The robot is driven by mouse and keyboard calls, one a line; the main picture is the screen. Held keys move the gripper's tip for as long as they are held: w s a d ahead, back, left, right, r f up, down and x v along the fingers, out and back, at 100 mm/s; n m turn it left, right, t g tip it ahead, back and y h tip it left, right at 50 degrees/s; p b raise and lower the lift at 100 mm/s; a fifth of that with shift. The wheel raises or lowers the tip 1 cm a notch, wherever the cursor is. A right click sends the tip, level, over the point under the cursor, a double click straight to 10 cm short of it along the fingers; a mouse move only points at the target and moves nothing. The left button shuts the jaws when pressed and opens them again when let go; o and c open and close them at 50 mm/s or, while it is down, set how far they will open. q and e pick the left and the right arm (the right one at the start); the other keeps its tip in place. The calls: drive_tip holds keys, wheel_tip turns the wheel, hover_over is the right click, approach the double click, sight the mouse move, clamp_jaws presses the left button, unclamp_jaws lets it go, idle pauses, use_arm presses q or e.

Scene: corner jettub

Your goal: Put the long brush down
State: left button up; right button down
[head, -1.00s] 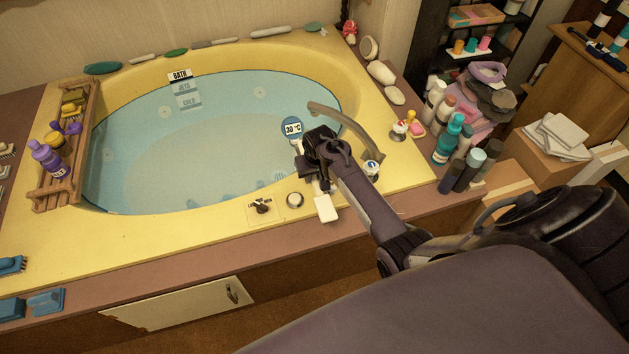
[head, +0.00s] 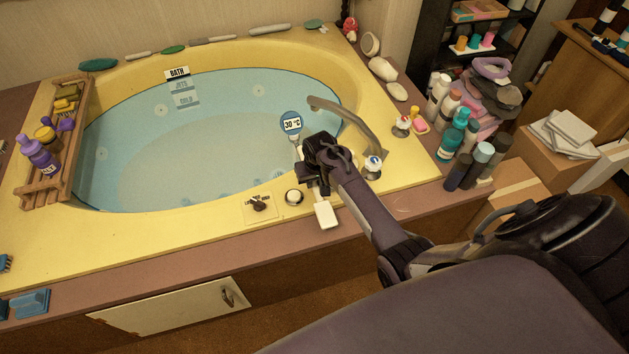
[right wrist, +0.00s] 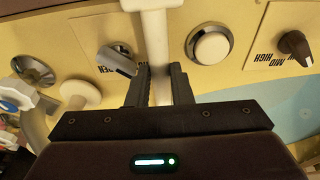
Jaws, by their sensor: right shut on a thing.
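My right gripper (head: 312,180) is over the near right part of the yellow tub rim. It is shut on a white, long-handled thing, the long brush (head: 327,214). Its wider white end points toward me in the head view. In the right wrist view the white handle (right wrist: 156,45) runs between the two dark fingers (right wrist: 160,85) and widens at the top edge. My left gripper is not in view.
The rim (head: 200,225) carries a round button (head: 294,197), a selector knob (head: 260,205) and a tap (head: 345,118). A 30 °C dial (head: 291,123) is just beyond my gripper. Bottles (head: 455,135) crowd the right corner. A wooden rack (head: 60,165) spans the left rim. The front left rim is clear.

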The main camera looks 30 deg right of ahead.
sight(317, 191)
drive_tip(key=shift+f, duration=0.4)
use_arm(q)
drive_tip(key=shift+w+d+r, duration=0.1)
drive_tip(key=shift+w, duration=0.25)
use_arm(e)
drive_tip(key=c, duration=1.3)
unclamp_jaws()
drive_tip(key=shift+r, duration=0.35)
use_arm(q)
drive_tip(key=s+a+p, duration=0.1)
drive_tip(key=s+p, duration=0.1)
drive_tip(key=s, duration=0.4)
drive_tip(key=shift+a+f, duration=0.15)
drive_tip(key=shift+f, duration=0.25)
use_arm(e)
drive_tip(key=v, duration=1.2)
drive_tip(key=shift+r, duration=0.1)
